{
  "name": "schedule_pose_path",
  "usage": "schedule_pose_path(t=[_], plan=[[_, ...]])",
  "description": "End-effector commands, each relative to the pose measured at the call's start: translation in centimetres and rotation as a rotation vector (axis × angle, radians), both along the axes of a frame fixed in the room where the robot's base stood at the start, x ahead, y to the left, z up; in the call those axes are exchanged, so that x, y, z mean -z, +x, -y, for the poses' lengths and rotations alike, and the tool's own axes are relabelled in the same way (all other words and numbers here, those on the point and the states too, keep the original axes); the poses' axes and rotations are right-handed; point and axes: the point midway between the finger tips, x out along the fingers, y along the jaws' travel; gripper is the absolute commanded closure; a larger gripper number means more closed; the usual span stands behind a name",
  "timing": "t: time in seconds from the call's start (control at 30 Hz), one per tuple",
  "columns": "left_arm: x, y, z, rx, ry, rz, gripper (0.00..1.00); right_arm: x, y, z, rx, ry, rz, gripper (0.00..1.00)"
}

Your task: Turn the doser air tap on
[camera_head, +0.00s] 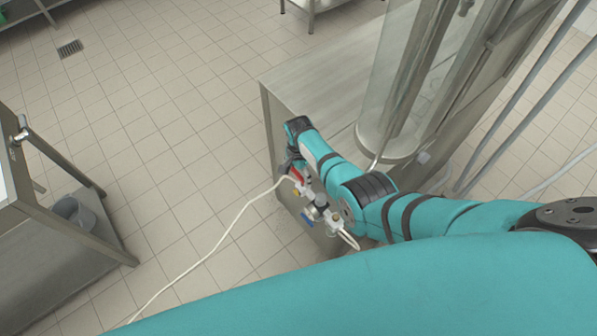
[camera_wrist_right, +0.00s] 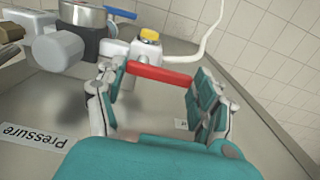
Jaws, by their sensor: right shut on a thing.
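The air tap has a red lever (camera_head: 296,175) and sits on the valve assembly (camera_head: 317,209) on the side of the steel machine. In the right wrist view the red lever (camera_wrist_right: 160,76) lies between the two fingers of my right gripper (camera_wrist_right: 155,100), with one finger towards each end. My right gripper (camera_head: 293,163) is shut on the lever; the arm partly hides it in the head view. A yellow cap (camera_wrist_right: 150,35) tops the fitting behind the lever. My left gripper is out of view.
A blue lever (camera_head: 306,219) is further along the assembly. A white hose (camera_head: 215,245) runs from the tap across the tiled floor. A "Pressure" label (camera_wrist_right: 30,137) is on the panel. A steel table (camera_head: 60,205) stands at left, with open floor between.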

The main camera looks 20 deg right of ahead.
Motion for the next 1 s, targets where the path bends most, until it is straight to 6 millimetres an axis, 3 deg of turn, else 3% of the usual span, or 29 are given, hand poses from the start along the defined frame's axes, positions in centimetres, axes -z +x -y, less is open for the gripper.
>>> schedule_pose_path(t=[0.23,0.27,0.47,0.8,1.0], plan=[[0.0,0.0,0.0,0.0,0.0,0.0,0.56,-0.1,0.1,0.1,0.004,0.001,0.002,0.63],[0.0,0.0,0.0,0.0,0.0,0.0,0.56,-0.1,0.1,0.1,0.005,0.001,0.002,0.29],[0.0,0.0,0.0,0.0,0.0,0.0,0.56,-0.1,0.1,0.1,0.003,0.0,0.001,0.04],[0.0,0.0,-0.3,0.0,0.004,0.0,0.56,-0.2,0.1,0.0,0.001,0.001,0.002,0.04],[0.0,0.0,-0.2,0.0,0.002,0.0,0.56,-1.7,0.1,0.0,0.002,0.001,0.004,0.04]])
